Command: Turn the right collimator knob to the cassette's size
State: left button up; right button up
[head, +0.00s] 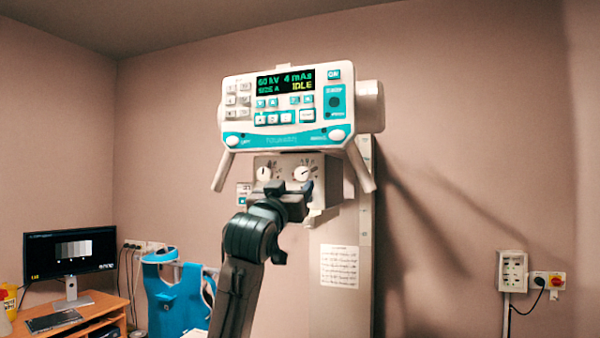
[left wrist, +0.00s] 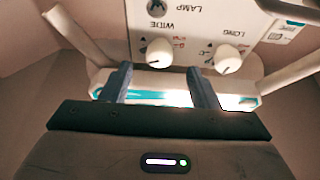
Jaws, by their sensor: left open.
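The right collimator knob (head: 302,174) is a white dial on the collimator's front face (head: 283,163), under the console. The left knob (head: 264,173) is beside it. The left wrist view is turned over: the right knob (left wrist: 158,62) shows at left and the left knob (left wrist: 228,58) at right. My left gripper (head: 288,187) is open, just below the knobs in the head view. In the left wrist view its fingers (left wrist: 160,85) stand apart to either side of the right knob's line, with no visible contact. I see no cassette. My right gripper is out of view.
The console (head: 290,135) above reads 60 kV, 4 mAs, SIZE A, IDLE. Handle bars (head: 360,168) slope down on both sides of the collimator. A grey column (head: 340,235) stands behind.

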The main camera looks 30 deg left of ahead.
aim_at(302, 177)
pick_arm(q)
jog(key=p+x, duration=0.1)
jog(key=x, duration=0.3)
jog(key=shift+w+r+p, duration=0.1)
jog(key=shift+r+p, duration=0.1)
jog(key=shift+p, duration=0.15)
jog(key=shift+w+a, duration=0.1)
jog(key=shift+w, duration=0.4)
jog(key=c, duration=1)
